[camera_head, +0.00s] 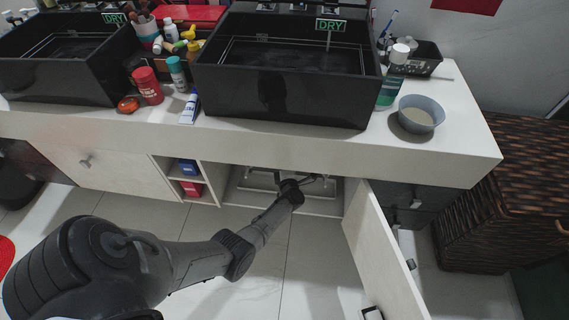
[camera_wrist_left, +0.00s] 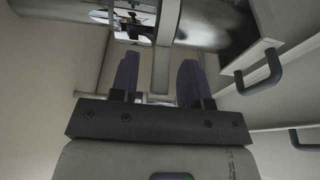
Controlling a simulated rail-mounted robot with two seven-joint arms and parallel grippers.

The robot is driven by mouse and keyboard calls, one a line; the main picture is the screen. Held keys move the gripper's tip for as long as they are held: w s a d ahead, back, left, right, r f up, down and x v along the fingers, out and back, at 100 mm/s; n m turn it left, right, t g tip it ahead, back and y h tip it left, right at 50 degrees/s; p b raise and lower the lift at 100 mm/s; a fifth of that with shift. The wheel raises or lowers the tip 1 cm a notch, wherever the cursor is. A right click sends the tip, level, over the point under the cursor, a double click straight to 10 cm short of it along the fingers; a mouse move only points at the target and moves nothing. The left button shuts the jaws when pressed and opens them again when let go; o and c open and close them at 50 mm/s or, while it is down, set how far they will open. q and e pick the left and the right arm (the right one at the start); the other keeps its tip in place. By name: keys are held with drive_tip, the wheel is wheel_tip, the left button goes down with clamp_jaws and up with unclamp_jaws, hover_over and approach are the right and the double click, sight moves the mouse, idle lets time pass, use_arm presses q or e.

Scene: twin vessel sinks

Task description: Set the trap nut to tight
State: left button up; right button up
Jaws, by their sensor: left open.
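My left arm reaches into the open cabinet (camera_head: 236,190) under the right-hand sink. My left gripper (camera_head: 290,188) is at the cabinet opening, in front of some thin pipework. In the left wrist view its two dark fingers (camera_wrist_left: 157,80) stand apart with nothing held between them. A pale grey upright pipe (camera_wrist_left: 163,60) shows beyond and between the fingers. Dark fittings (camera_wrist_left: 135,22) lie near the top of that view. I cannot tell which part is the trap nut, or how it is turned. My right gripper is not in view.
An open white cabinet door (camera_head: 385,255) stands to the right of the arm. Shelves with blue and red boxes (camera_head: 190,188) are at the left. The countertop (camera_head: 455,140) overhangs the opening. A wicker basket (camera_head: 500,190) stands at the right. The tiled floor in front is clear.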

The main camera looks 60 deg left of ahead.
use_arm(q)
drive_tip(key=shift+s+d, duration=0.1)
drive_tip(key=shift+d, duration=0.15)
drive_tip(key=p+v, duration=0.5)
drive_tip(key=v, duration=0.8)
drive_tip(key=shift+s+d, duration=0.1)
